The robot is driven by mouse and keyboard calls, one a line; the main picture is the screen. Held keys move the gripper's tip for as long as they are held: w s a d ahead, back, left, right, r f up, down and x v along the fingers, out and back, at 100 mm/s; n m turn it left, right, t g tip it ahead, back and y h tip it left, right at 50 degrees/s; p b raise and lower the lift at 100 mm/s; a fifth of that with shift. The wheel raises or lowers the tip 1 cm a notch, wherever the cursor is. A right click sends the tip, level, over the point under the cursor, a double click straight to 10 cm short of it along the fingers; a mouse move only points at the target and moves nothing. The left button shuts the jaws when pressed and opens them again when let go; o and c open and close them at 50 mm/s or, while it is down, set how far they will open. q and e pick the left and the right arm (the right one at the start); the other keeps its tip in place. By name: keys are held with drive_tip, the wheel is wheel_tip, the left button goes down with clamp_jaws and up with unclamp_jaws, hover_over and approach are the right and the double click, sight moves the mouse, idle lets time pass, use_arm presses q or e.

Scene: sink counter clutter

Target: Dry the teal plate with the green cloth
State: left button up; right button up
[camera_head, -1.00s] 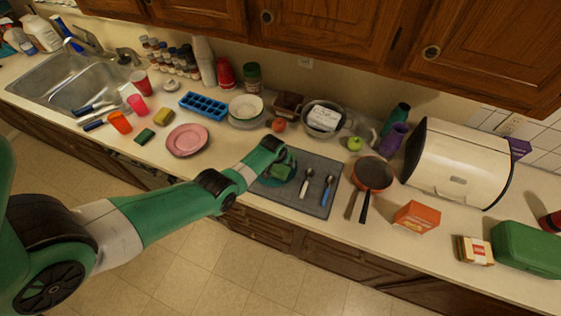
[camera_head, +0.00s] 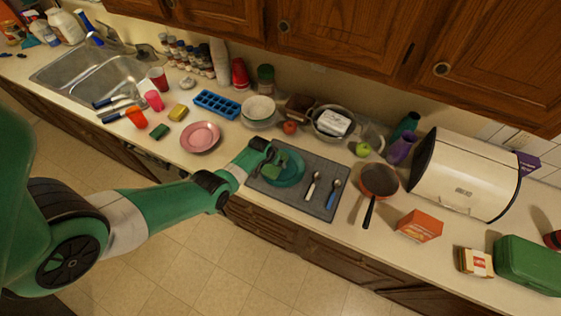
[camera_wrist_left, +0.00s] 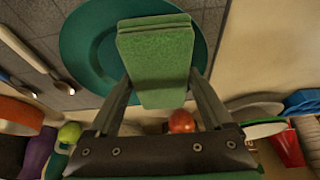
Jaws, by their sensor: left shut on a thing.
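The teal plate (camera_head: 294,173) lies on the grey mat (camera_head: 318,205) on the counter. It also shows in the left wrist view (camera_wrist_left: 82,45), under and around the cloth. The green cloth (camera_head: 281,165) is a folded, thick-looking pad over the plate's left part. My left gripper (camera_head: 273,158) is shut on the cloth, which sits between its fingers in the left wrist view (camera_wrist_left: 158,82). I cannot tell whether the cloth touches the plate. My right gripper is not in view.
Two spoons (camera_head: 333,193) lie on the mat right of the plate. A frying pan (camera_head: 379,180) stands further right. Behind are a red tomato (camera_head: 290,127), stacked bowls (camera_head: 259,108) and a metal pot (camera_head: 332,122). A pink plate (camera_head: 200,137) lies left on the counter.

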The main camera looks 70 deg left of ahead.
sight(293, 167)
use_arm(q)
drive_tip(key=shift+w+d+f+b, duration=0.15)
drive_tip(key=shift+w+d+b, duration=0.15)
drive_tip(key=shift+w+b, duration=0.1)
drive_tip(key=shift+w+d+b, duration=0.35)
drive_tip(key=shift+w+d, duration=0.1)
drive_tip(key=shift+w, duration=0.35)
drive_tip(key=shift+w+d, duration=0.15)
drive_tip(key=shift+w, duration=0.1)
drive_tip(key=shift+w+d+b, duration=0.35)
drive_tip(key=shift+w+b, duration=0.05)
drive_tip(key=shift+w, duration=0.25)
drive_tip(key=shift+w+d+b, duration=0.35)
drive_tip(key=shift+w, duration=0.25)
drive_tip(key=shift+w+d, duration=0.2)
drive_tip(key=shift+w, duration=0.1)
wheel_tip(293, 167, up, 6)
drive_tip(key=p, duration=0.6)
